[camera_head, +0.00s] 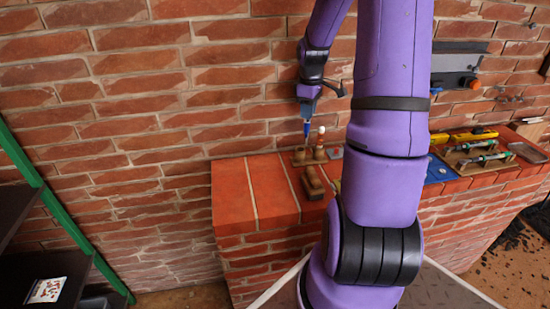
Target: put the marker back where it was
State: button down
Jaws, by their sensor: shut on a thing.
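The marker (307,128) is blue and shows upright below my gripper (308,108), near the brick wall. My gripper is shut on its upper part. The marker's lower tip is close to a group of small brown holders (318,154) on the red brick ledge (232,200). I cannot tell whether the tip touches a holder or is inside one. A white-topped item (321,131) stands just right of the marker.
A brown block (312,184) lies on the ledge in front of the holders. My purple arm hides the ledge's middle. Tools and a blue tray (438,168) lie at the right. A dark shelf with a green post (62,212) stands at the left. The ledge's left end is clear.

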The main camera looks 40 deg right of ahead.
notch_tip(320, 180, down, 10)
jog(key=w+a, duration=0.1)
jog(key=shift+w+r, duration=0.15)
dwell(0.4)
jog(key=c, duration=1)
grip_release()
